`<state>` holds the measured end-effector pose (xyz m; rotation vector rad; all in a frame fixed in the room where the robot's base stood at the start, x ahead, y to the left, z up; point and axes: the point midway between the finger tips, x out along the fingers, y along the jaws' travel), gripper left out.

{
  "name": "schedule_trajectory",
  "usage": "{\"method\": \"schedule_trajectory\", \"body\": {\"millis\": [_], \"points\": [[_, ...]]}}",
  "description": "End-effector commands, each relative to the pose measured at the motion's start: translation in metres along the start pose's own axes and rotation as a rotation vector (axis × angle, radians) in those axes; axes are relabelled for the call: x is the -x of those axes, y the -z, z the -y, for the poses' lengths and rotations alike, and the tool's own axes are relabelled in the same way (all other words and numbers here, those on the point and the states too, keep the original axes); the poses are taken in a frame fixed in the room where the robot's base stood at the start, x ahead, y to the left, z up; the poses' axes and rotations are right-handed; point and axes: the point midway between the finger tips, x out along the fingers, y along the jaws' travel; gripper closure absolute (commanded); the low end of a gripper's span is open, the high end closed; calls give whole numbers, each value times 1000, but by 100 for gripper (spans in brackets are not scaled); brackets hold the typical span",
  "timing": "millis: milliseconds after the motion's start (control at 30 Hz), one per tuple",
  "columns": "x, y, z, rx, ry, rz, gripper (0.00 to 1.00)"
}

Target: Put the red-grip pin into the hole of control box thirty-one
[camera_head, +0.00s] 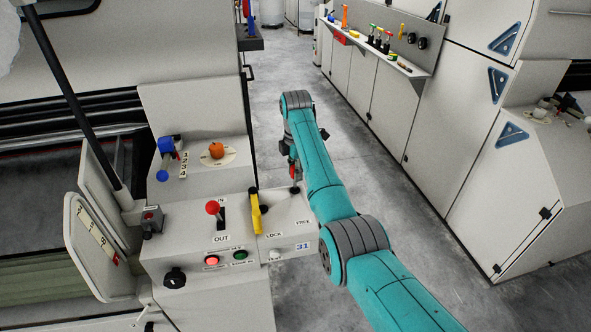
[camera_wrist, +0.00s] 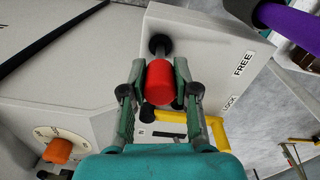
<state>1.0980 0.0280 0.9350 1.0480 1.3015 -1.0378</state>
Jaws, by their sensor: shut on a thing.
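My gripper (camera_wrist: 160,88) is shut on the red-grip pin (camera_wrist: 160,78), with one finger on each side of its red grip. In the head view my gripper (camera_head: 293,168) is above the back right of control box thirty-one (camera_head: 284,214), which carries the label 31 and the words LOCK and FREE. A round black collar (camera_wrist: 160,43) on the box top lies just beyond the red grip in the wrist view. It also shows beneath my gripper in the head view (camera_head: 294,190). The hole's opening and the pin's tip are hidden, so I cannot tell whether the pin is in it.
A yellow handle (camera_head: 256,212) stands on the box near LOCK, close to my fingers. Left of it are a red-knobbed lever (camera_head: 213,208) and an orange knob (camera_head: 216,151). A shelf (camera_head: 378,48) with several small tools is across the aisle. The floor between is clear.

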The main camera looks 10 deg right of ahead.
Motion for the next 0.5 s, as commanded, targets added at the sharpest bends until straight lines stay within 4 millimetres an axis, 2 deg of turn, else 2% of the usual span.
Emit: {"method": "schedule_trajectory", "body": {"millis": [500], "points": [[-11, 0, 0, 0, -1, 0, 100]]}}
